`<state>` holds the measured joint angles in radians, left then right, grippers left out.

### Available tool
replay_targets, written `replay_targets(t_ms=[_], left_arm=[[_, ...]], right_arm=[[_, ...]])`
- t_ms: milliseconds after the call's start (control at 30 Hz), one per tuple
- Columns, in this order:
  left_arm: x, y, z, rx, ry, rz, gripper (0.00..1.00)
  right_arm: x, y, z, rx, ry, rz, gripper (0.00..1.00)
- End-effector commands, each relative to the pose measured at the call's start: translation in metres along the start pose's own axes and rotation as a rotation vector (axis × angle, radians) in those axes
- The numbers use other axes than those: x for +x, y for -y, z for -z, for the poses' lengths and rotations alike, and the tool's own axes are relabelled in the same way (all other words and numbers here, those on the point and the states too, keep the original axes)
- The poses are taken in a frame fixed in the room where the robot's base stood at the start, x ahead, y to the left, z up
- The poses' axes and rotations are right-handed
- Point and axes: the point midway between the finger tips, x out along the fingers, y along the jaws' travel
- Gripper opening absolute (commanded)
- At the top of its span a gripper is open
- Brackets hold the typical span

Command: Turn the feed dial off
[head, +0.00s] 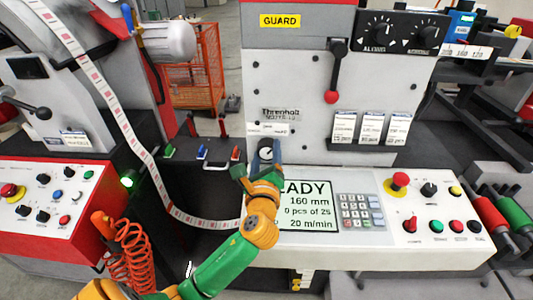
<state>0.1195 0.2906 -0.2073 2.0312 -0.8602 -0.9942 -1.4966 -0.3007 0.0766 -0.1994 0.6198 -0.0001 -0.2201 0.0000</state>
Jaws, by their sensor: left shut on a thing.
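My left gripper (266,147) reaches up from the lower left to the top left edge of the sloping white console (320,250), beside the display screen (306,208). It is shut at a small part there, which looks like the feed dial. My right gripper is not in the picture.
A keypad (361,210), a red mushroom button (399,182) and a black knob (428,190) sit right of the screen. A red-knobbed lever (332,96) hangs above. The label strip (150,165) curves down at the left. A coiled orange hose (135,255) hangs lower left.

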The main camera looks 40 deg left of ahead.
Motion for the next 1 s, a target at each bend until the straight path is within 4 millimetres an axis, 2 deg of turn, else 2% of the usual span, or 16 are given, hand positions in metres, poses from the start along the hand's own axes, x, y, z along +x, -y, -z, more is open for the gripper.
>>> replay_targets(t_ms=[267,1000], left_arm=[[0.0,-0.0003,-0.0001,-0.077,0.0,-0.001,0.08],[0.0,-0.0005,-0.0001,-0.599,0.001,0.001,0.08]], right_arm=[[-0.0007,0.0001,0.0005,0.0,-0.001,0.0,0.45],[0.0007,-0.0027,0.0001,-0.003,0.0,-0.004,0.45]])
